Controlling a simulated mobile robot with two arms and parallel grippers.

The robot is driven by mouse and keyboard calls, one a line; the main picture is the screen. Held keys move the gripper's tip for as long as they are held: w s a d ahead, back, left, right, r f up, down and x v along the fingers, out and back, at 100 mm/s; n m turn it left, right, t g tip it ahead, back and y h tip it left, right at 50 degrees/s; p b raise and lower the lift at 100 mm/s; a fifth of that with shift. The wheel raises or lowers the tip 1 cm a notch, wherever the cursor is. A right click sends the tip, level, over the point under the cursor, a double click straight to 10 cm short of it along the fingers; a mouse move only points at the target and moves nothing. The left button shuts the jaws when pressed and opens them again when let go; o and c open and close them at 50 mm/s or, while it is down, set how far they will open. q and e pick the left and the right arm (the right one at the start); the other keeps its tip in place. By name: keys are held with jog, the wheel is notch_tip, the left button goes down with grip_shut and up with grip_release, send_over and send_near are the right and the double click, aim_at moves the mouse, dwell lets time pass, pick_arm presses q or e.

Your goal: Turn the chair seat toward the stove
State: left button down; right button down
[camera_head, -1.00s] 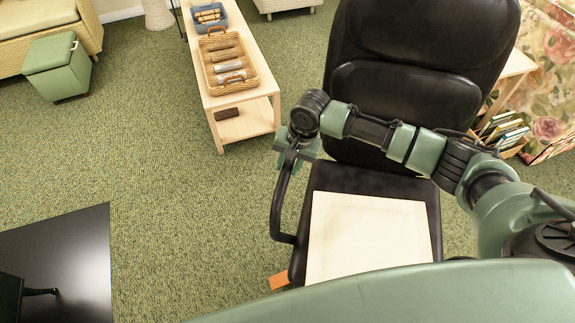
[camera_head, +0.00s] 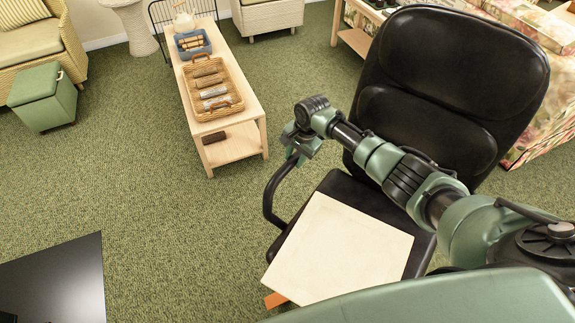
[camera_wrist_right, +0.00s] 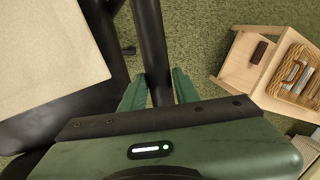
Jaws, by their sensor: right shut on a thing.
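The black chair (camera_head: 455,85) stands at the right in the head view. Its padded back is at the upper right, and its seat faces the lower left. A cream square board (camera_head: 338,250) lies on the seat. My right gripper (camera_head: 303,143) is shut on the chair's curved black armrest (camera_head: 270,195). In the wrist view the green fingers of my right gripper (camera_wrist_right: 158,90) sit on both sides of the black armrest bar (camera_wrist_right: 150,40). A flat glossy black plate (camera_head: 60,280) is at the lower left; I cannot identify a stove. My left gripper is not in view.
A pale wooden bench (camera_head: 235,145) with a wicker basket (camera_head: 212,90) and a blue tray (camera_head: 192,44) stands beyond the armrest. A green stool (camera_head: 42,100) is at the left. Green carpet (camera_head: 150,220) is clear between the chair and black plate.

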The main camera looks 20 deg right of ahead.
jog(key=w+d+m+b, duration=0.1)
jog(key=w+d+m, duration=0.1)
jog(key=d, duration=0.6)
jog(key=w+d+m+h+b, duration=0.1)
jog(key=w+d+m+b, duration=0.1)
jog(key=d+m, duration=0.3)
jog(key=shift+d, duration=2.1)
jog(key=c, duration=1.1)
grip_release()
jog(key=shift+o, duration=0.2)
jog(key=shift+r, duration=0.1)
